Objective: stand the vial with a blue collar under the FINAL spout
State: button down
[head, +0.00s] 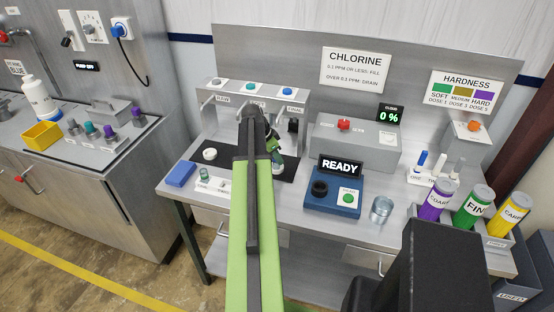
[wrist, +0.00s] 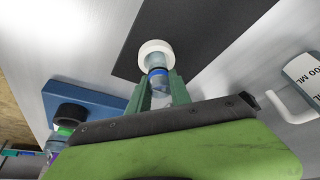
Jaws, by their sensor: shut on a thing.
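My gripper (head: 274,155) is over the dark mat (head: 232,165), in front of the spout housing. In the wrist view its green fingers (wrist: 162,90) are shut on a clear vial (wrist: 160,96) with a blue collar (wrist: 157,72). A white ring or cap (wrist: 155,52) shows at the vial's far end; I cannot tell whether it belongs to the vial. The FINAL label (head: 293,109) is at the right end of the housing (head: 235,100), just right of my gripper. My arm and gripper hide much of the spouts, so the vial's place relative to the FINAL spout is unclear.
The blue READY device (head: 335,195) and a glass (head: 381,209) stand to the right.

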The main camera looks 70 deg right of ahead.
jog(key=shift+f, duration=0.2)
jog(key=c, duration=1.2)
grip_release()
jog(key=shift+r, duration=0.1)
jog(key=shift+a+r+p, duration=0.1)
jog(key=shift+r+p, duration=0.3)
jog(key=shift+r, duration=0.15)
jog(key=p+v, duration=1)
jog(key=v, duration=0.1)
jog(key=shift+w+a, duration=0.1)
jog(key=shift+a, duration=0.05)
